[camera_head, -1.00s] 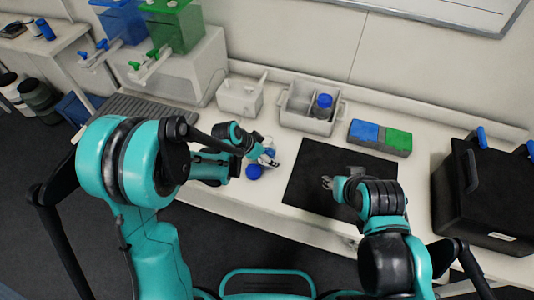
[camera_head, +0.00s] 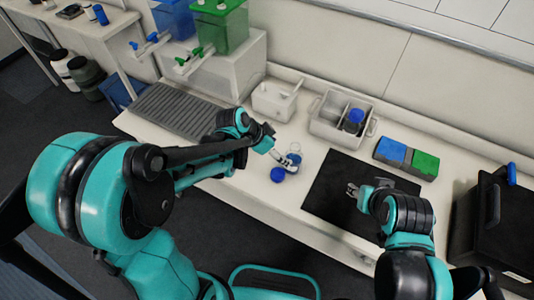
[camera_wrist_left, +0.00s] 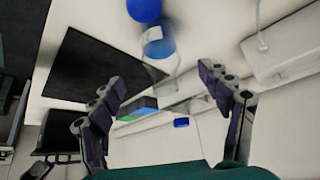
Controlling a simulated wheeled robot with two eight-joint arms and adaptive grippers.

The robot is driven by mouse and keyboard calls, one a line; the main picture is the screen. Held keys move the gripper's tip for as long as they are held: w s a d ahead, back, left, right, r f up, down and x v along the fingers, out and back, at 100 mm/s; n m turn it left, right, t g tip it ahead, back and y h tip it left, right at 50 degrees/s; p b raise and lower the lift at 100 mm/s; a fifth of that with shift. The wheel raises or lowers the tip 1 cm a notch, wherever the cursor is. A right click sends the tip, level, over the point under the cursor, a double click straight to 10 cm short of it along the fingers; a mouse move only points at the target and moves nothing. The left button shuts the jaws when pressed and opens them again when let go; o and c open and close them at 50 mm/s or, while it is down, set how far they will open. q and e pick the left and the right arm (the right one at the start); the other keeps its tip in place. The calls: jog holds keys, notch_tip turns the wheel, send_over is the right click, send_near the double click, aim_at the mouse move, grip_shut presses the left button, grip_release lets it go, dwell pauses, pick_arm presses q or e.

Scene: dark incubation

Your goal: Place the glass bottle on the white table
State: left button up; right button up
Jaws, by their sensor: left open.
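A small clear glass bottle (camera_head: 294,152) stands on the white table (camera_head: 240,187), beside my left gripper (camera_head: 287,162). In the left wrist view, the bottle (camera_wrist_left: 160,52) looks clear with blue in it and lies beyond the fingertips. My left gripper (camera_wrist_left: 170,100) is open, its two fingers wide apart with nothing between them.
A grey-white caddy (camera_head: 325,128) holds a blue-capped bottle (camera_head: 353,119). Blue and green boxes (camera_head: 407,157) stand behind the mat. A white holder (camera_head: 275,100) and a ridged drain tray (camera_head: 180,109) lie farther left. A black case (camera_head: 500,220) stands at right.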

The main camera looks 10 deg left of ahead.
pick_arm(q)
jog(key=s+a+r+n+t+y, duration=0.1)
jog(key=s+a+r+n+y, duration=0.1)
jog(key=s+a+r+n, duration=0.2)
jog(key=s+a+r+n+t+y, duration=0.2)
jog(key=s+a+n, duration=0.4)
jog(key=s, duration=0.4)
notch_tip(320, 180, up, 3)
jog(key=shift+s+a+f+y, duration=0.1)
jog(key=shift+s+a+y, duration=0.25)
jog(key=shift+a+y, duration=0.4)
jog(key=shift+a, duration=0.1)
notch_tip(320, 180, down, 2)
jog(key=shift+f+b, duration=0.2)
jog(key=shift+b, duration=1.05)
